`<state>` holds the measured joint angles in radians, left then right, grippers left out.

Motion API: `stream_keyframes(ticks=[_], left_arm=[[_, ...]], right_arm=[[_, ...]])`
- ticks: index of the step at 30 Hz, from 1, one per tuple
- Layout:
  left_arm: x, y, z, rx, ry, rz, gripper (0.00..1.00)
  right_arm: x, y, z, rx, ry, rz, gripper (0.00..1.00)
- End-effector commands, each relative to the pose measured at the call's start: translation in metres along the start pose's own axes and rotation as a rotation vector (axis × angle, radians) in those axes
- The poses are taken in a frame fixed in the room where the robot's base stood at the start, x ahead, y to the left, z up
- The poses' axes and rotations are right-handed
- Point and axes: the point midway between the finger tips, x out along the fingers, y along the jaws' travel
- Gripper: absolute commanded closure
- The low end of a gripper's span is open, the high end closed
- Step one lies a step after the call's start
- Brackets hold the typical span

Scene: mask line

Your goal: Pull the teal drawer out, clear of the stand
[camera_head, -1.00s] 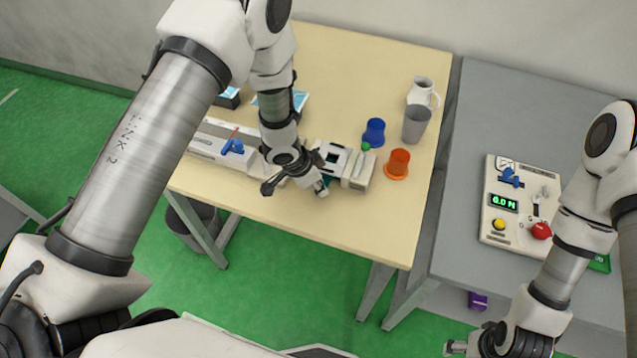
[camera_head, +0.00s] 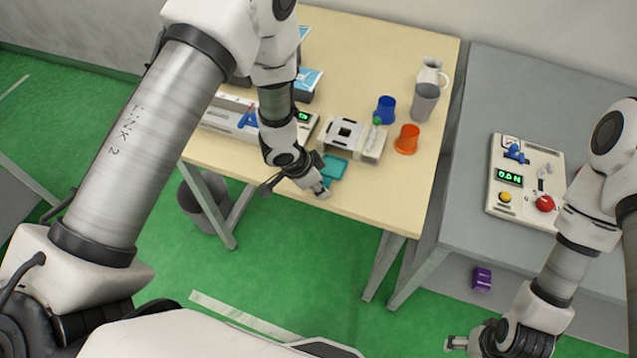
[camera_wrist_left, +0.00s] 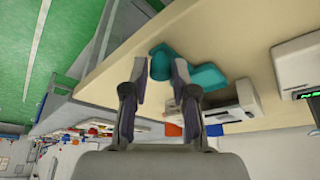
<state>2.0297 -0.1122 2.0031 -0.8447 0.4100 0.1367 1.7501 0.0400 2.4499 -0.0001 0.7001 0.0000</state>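The teal drawer (camera_head: 334,168) lies on the wooden table, in front of the white stand (camera_head: 352,138), and looks mostly or wholly out of it; I cannot tell whether its back end is fully clear. My left gripper (camera_head: 297,188) is at the table's front edge, its fingers spread. In the left wrist view the drawer (camera_wrist_left: 208,78) shows beyond the fingers, and its rounded teal front part is in line with the space between the tips, with a gap on the left side. My right gripper (camera_head: 456,344) is low at the right, away from the drawer; its fingers are unclear.
A white device with a display (camera_head: 230,118) is left. A control panel (camera_head: 525,182) lies on the grey table.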

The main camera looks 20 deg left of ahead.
Motion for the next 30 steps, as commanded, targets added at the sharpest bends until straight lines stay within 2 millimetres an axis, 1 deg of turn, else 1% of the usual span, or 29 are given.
stream_keyframes(ticks=[9, 11, 13, 17, 21, 24, 27, 30], left_arm=[[0.000, -0.001, 0.000, 0.000, 0.000, -0.001, 0.53], [-0.003, -0.001, -0.001, 0.000, 0.001, -0.001, 0.53], [-0.009, -0.002, -0.001, 0.000, 0.002, -0.003, 0.53], [-0.035, -0.001, -0.002, 0.000, 0.003, -0.003, 0.53], [-0.073, -0.001, -0.002, -0.001, 0.004, -0.004, 0.53], [-0.096, -0.001, -0.002, 0.000, 0.003, -0.003, 0.53], [-0.111, -0.001, -0.002, 0.000, 0.002, -0.001, 0.53], [-0.118, 0.000, -0.001, 0.000, -0.001, 0.000, 0.53]], right_arm=[[0.000, 0.000, 0.000, 0.000, 0.000, 0.000, 0.23], [0.000, 0.000, 0.000, 0.000, 0.000, 0.000, 0.23], [0.000, 0.000, 0.000, 0.000, -0.001, 0.000, 0.23], [0.000, 0.000, 0.000, 0.000, 0.000, 0.000, 0.23], [0.000, 0.000, 0.000, 0.000, 0.000, 0.000, 0.23], [0.000, 0.000, 0.000, 0.000, 0.000, 0.000, 0.23], [0.000, 0.000, 0.000, 0.000, 0.000, 0.000, 0.23], [0.000, 0.000, 0.000, 0.000, 0.000, 0.000, 0.23]])
